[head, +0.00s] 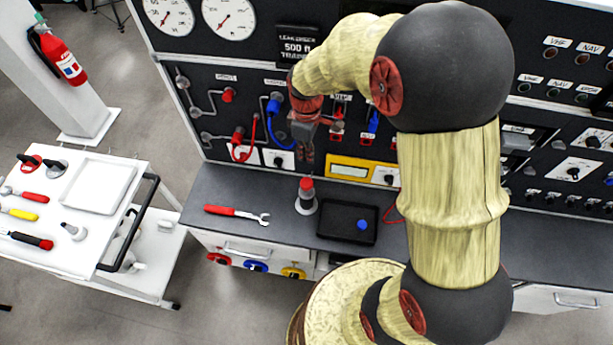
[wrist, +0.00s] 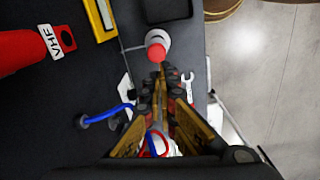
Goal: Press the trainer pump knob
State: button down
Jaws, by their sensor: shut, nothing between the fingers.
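The trainer pump, a small pale cylinder on a round base (head: 306,206) with a red knob (head: 306,184) on top, stands upright on the dark bench. My gripper (head: 306,160) is shut and empty, pointing down above the knob, with a small gap between them in the head view. In the wrist view the red knob (wrist: 156,52) shows just beyond the closed fingertips (wrist: 161,70), with the pale base around it. I cannot tell the exact height of the gap.
A red-handled wrench (head: 237,214) lies left of the pump. A black tray (head: 335,226) with a blue piece (head: 362,224) lies to its right. The panel (head: 250,130) behind has red and blue plugs with cables near my gripper. A white tool cart (head: 85,240) stands at left.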

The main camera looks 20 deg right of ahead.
aim_at(307, 183)
jog(key=shift+w+n, duration=0.1)
jog(key=shift+n, duration=0.7)
jog(key=shift+f, duration=0.1)
notch_tip(307, 183, down, 14)
jog(key=shift+r+b, duration=0.1)
jog(key=shift+b, duration=0.25)
